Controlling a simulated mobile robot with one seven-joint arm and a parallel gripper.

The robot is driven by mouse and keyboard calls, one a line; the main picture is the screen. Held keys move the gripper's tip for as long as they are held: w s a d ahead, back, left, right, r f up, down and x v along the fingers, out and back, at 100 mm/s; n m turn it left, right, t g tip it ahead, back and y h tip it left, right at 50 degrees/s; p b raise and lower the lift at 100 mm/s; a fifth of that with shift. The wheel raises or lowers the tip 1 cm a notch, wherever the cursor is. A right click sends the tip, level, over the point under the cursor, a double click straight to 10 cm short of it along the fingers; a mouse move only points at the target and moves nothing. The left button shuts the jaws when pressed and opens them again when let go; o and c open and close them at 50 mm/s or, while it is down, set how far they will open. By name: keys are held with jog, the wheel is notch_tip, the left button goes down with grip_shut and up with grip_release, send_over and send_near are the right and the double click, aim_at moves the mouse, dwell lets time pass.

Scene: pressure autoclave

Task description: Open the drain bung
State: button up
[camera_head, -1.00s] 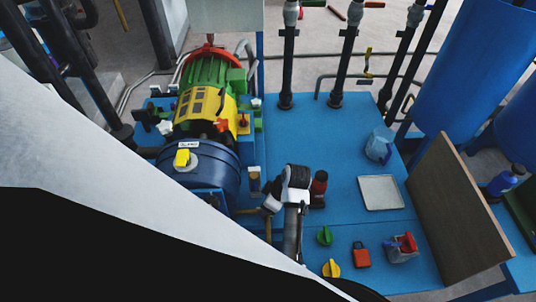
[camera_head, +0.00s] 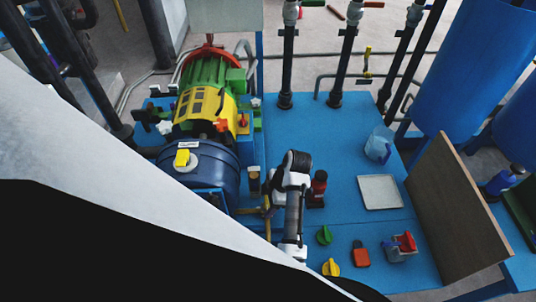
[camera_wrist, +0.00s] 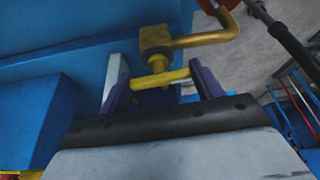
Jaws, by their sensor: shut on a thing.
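The drain bung (camera_wrist: 158,66) is a brass-yellow stem with a crossbar, below a square brass block (camera_wrist: 155,40) in the wrist view. My gripper (camera_wrist: 160,80) has its two purple fingers at opposite ends of the crossbar and is shut on it. A yellow pipe (camera_wrist: 205,38) runs right from the block and bends upward. In the head view my gripper (camera_head: 268,189) is beside the blue vessel (camera_head: 212,170), near a thin yellow pipe. The bung itself is hidden there by my arm.
A black and red item (camera_head: 319,187) stands just right of my arm on the blue deck (camera_head: 310,135). A green knob (camera_head: 324,236), red padlock (camera_head: 361,254), white tray (camera_head: 380,192) and clear jug (camera_head: 379,143) are further right. A brown panel (camera_head: 455,210) edges the deck.

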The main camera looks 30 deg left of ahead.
dwell(0.3)
jog(key=o, duration=1)
